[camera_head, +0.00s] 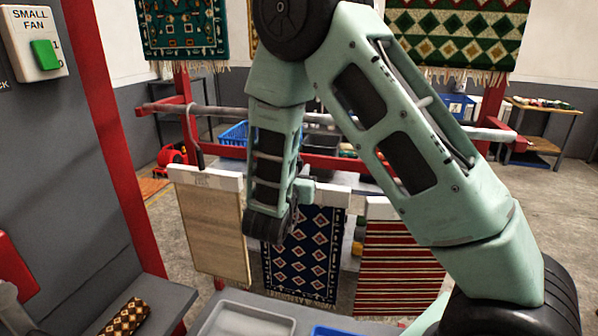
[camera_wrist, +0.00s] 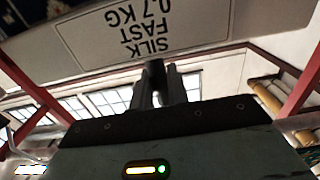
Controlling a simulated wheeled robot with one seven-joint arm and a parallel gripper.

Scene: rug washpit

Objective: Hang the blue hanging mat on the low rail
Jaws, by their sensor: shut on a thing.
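The blue hanging mat (camera_head: 304,252), dark blue with white and red diamonds and a fringe, hangs upright below a white header bar (camera_head: 331,196) in the head view. My gripper is mostly hidden by my wrist there. In the wrist view my gripper (camera_wrist: 158,82) is shut at a pale bar with an upside-down label (camera_wrist: 135,35) reading SILK FAST 0.7 KG. A grey rail (camera_head: 225,111) runs between red supports behind and above the mat; I take it for the low rail. The blue mat's header looks below it; contact cannot be told.
A beige mat (camera_head: 213,232) hangs to the left and a red striped mat (camera_head: 399,267) to the right, both close to the blue one. A red post (camera_head: 112,130) and grey panel stand at left. A grey tray (camera_head: 245,320) is at the bottom.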

